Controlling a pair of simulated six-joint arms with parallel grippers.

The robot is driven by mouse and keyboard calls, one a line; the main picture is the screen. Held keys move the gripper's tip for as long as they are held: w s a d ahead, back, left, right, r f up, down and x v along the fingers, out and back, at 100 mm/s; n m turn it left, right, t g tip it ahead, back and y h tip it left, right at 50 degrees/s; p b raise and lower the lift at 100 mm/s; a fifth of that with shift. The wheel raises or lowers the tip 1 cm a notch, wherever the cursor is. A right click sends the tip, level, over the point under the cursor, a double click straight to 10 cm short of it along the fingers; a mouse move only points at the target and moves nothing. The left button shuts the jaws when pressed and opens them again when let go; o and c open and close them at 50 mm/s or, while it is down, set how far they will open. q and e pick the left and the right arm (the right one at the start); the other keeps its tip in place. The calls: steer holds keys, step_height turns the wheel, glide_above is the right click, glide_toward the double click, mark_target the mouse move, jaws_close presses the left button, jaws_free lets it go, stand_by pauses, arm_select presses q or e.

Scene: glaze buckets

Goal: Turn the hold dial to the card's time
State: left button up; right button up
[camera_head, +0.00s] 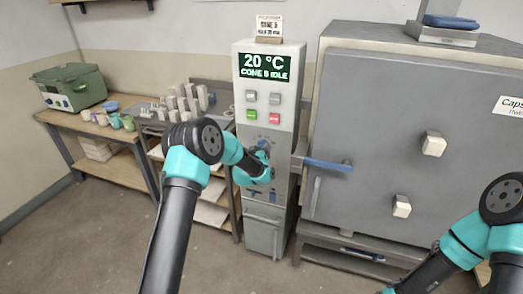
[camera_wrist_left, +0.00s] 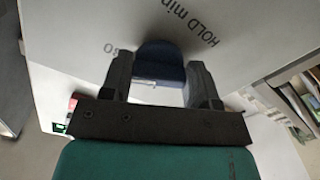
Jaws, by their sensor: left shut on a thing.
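The hold dial is a dark blue knob (camera_wrist_left: 160,62) on the grey panel. In the left wrist view it sits between the two black fingers of my left gripper (camera_wrist_left: 161,82), which is shut on it. "HOLD min" is printed beside it and one scale number shows partly; the dial's pointer is not clear. In the head view my left arm hides most of the dial, and the left gripper (camera_head: 262,160) is against the control cabinet (camera_head: 282,209). The card (camera_head: 269,27) stands on top of the cabinet; it reads "CONE 5" above a small blurred line. My right gripper is outside the picture.
The cabinet display (camera_head: 265,67) reads "20 °C CONE 5 IDLE". Grey, green and red buttons (camera_head: 263,107) are below it. A large grey kiln (camera_head: 390,140) with a blue handle (camera_head: 328,165) stands close on the right.

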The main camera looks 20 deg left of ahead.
arm_select(q)
steer(key=shift+m, duration=0.4)
steer(key=o, duration=0.9)
steer(key=s, duration=1.7)
steer(key=shift+s+a, duration=0.2)
steer(key=shift+a, duration=0.05)
steer(key=s+d+f+m+g+h, duration=0.1)
steer(key=s+d+f+g, duration=0.1)
steer(key=s+f+g, duration=0.6)
steer(key=s+d+f+m+g+h, duration=0.15)
steer(key=s+f+g, duration=0.25)
steer(key=s+f, duration=0.8)
steer(key=s+f+g, duration=0.1)
steer(key=s, duration=0.3)
steer(key=s+d+f+g, duration=0.1)
steer(key=s+f+g, duration=0.1)
steer(key=s, duration=0.1)
steer(key=s+d+f+g+h, duration=0.1)
steer(key=s+g, duration=0.1)
steer(key=s, duration=0.2)
steer(key=shift+s+f, duration=0.3)
steer(key=shift+s, duration=0.05)
